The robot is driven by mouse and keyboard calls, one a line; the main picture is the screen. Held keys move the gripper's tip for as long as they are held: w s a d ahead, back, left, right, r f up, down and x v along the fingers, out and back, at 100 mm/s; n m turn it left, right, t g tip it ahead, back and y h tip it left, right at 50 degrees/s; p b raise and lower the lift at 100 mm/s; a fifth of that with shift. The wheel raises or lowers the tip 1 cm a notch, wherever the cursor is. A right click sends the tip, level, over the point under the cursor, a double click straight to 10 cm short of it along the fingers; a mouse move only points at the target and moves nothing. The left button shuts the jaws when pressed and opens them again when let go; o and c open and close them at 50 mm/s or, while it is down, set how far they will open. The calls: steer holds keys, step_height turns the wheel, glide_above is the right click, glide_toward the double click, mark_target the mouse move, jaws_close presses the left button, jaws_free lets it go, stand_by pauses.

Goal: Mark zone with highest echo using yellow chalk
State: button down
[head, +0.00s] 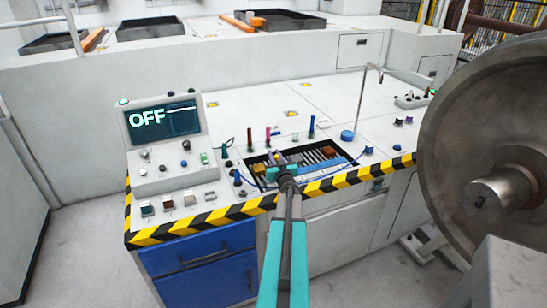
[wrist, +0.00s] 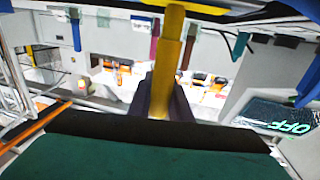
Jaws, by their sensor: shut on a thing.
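My gripper (head: 284,168) is over the console's tool recess in the head view. In the wrist view its dark fingers (wrist: 160,95) are shut on a yellow stick (wrist: 167,62), which looks like the yellow chalk and points away from the palm. In the head view the stick is mostly hidden by the gripper. A large grey wheel (head: 455,130) with a hub (head: 500,195) stands at the right, apart from my gripper. The screen (head: 163,120) on the console reads OFF; it also shows at the right of the wrist view (wrist: 288,118). No echo reading shows.
A red stick (head: 268,134) and a blue stick (head: 311,126) stand upright behind the recess (head: 250,175). A thin bent metal rod (head: 361,100) rises at the console's right. Blue drawers (head: 205,250) are below its striped edge. A grey block (head: 510,270) fills the lower right.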

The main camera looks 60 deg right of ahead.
steer(key=shift+w+a+f+b, duration=0.15)
steer(key=shift+w+a+b, duration=0.2)
steer(key=shift+a, duration=0.2)
stand_by(0.6)
steer(key=shift+w+a, duration=0.2)
steer(key=shift+a, duration=0.05)
steer(key=shift+w+a+b, duration=0.3)
steer(key=shift+a, duration=0.1)
stand_by(0.9)
step_height(320, 180, up, 7)
steer(key=p, duration=0.6)
stand_by(0.6)
stand_by(0.6)
